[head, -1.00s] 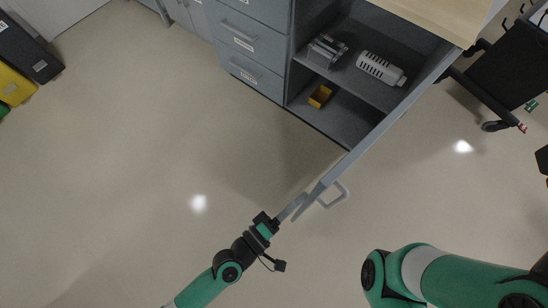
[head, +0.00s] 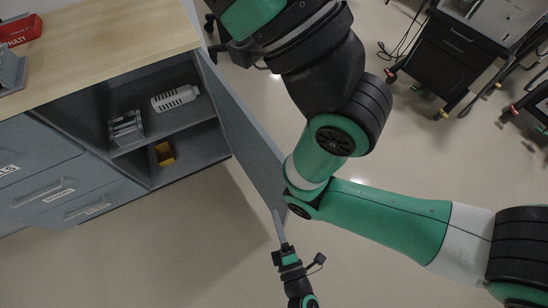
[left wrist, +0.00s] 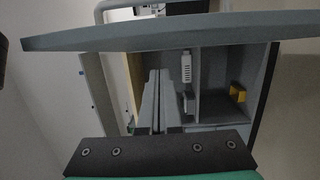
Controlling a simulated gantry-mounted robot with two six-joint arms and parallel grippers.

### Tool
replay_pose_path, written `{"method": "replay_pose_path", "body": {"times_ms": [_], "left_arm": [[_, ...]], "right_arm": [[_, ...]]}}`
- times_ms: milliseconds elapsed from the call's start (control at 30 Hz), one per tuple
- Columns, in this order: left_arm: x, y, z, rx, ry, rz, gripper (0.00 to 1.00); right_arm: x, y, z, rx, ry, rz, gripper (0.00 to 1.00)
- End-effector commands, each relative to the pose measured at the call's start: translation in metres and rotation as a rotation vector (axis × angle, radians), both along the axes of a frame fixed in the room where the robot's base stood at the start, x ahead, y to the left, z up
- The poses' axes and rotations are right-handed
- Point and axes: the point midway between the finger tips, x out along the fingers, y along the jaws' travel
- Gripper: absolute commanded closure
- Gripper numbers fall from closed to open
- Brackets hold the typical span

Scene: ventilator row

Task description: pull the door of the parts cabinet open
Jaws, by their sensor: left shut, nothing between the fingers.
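The parts cabinet's grey door (head: 245,135) stands well open, swung out from the right side of the cabinet (head: 55,140). My left gripper (head: 277,218) is shut and empty at the door's free end, on the inner side. I cannot tell whether it touches the door. In the left wrist view the shut fingers (left wrist: 156,80) point toward the open cabinet, with the door (left wrist: 215,30) crossing above them. A grey loop, probably the handle (left wrist: 98,12), shows past the door; in the head view I cannot see the handle. My right gripper is out of view.
A white vented part (head: 175,98), a grey metal part (head: 126,128) and a yellow bin (head: 164,153) sit inside the cabinet. Drawers (head: 65,190) are at left. Carts (head: 450,55) stand back right. Floor in front is clear.

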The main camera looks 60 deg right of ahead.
Motion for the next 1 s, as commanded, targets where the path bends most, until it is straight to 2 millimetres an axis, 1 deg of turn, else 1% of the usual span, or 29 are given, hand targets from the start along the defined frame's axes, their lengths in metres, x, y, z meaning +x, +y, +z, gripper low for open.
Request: {"method": "replay_pose_path", "body": {"times_ms": [167, 267, 367, 533, 600, 700, 833, 1000], "left_arm": [[-0.002, 0.002, 0.000, 0.001, 0.001, 0.000, 1.00], [-0.012, 0.008, 0.001, 0.001, 0.001, -0.002, 1.00], [-0.028, 0.021, 0.002, 0.003, 0.002, -0.004, 1.00], [-0.062, 0.046, 0.002, 0.003, 0.001, -0.007, 1.00], [-0.073, 0.056, 0.002, 0.003, 0.001, -0.007, 1.00], [-0.085, 0.064, 0.001, 0.002, 0.001, -0.006, 1.00], [-0.091, 0.071, 0.000, 0.001, 0.001, -0.001, 1.00], [-0.092, 0.072, 0.000, 0.000, 0.000, 0.000, 1.00]], "right_arm": [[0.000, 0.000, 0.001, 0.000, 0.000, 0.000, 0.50], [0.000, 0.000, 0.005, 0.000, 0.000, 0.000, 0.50], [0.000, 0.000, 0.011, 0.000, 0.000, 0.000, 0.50], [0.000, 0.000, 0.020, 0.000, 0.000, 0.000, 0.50], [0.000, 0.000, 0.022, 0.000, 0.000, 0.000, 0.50], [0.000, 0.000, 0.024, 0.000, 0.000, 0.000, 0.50], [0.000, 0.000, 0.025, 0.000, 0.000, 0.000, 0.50], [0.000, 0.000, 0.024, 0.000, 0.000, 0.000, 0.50]]}}
